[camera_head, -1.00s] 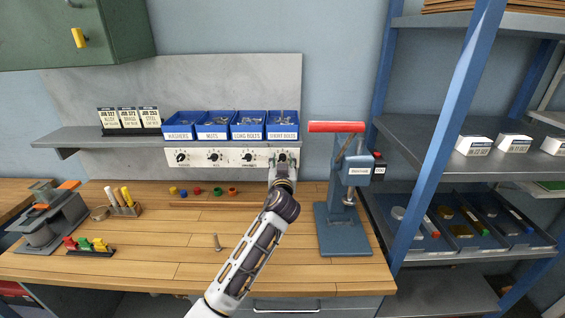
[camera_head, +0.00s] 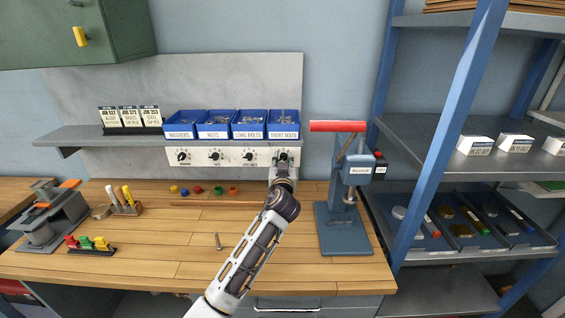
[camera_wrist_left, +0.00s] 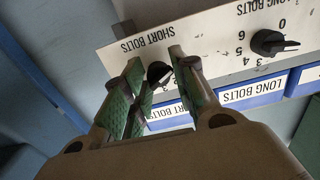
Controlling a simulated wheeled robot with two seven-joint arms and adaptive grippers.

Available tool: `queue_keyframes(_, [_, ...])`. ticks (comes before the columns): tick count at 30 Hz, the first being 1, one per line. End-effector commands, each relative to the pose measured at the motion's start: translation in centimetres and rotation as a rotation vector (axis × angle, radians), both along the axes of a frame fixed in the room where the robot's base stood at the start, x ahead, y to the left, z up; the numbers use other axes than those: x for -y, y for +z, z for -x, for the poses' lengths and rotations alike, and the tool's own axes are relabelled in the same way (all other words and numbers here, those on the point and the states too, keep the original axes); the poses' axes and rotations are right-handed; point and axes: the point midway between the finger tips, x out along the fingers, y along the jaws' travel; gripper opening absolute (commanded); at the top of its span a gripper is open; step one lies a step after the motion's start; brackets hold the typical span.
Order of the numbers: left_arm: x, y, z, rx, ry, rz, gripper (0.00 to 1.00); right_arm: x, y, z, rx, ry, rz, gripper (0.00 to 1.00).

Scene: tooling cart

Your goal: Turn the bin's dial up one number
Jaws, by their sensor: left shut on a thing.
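A white dial panel (camera_head: 220,157) with black dials runs under the shelf below a row of blue bins. The rightmost dial (camera_wrist_left: 158,72), labelled SHORT BOLTS, sits below the short bolts bin (camera_head: 283,125). My left gripper (camera_head: 284,162) is at this dial. In the left wrist view its green-padded fingers (camera_wrist_left: 158,80) are shut on the dial, one on each side. The fingers partly cover the dial and its numbers, so its setting cannot be read. The neighbouring long bolts dial (camera_wrist_left: 270,42) is clear of the fingers. My right gripper is out of view.
A blue press (camera_head: 345,195) with a red handle stands close to the right of my left arm. A bolt (camera_head: 217,241) stands on the wooden bench (camera_head: 150,245). Several coloured pieces lie behind it. A blue shelf rack (camera_head: 435,140) is at the right.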

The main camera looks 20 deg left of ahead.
Motion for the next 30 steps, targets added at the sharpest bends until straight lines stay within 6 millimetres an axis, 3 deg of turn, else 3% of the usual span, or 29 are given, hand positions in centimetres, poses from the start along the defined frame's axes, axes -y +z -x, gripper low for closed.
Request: queue_keyframes(30, [0.4,0.1,0.0,-0.165,-0.010,-0.580,0.03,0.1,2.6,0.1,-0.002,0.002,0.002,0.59])
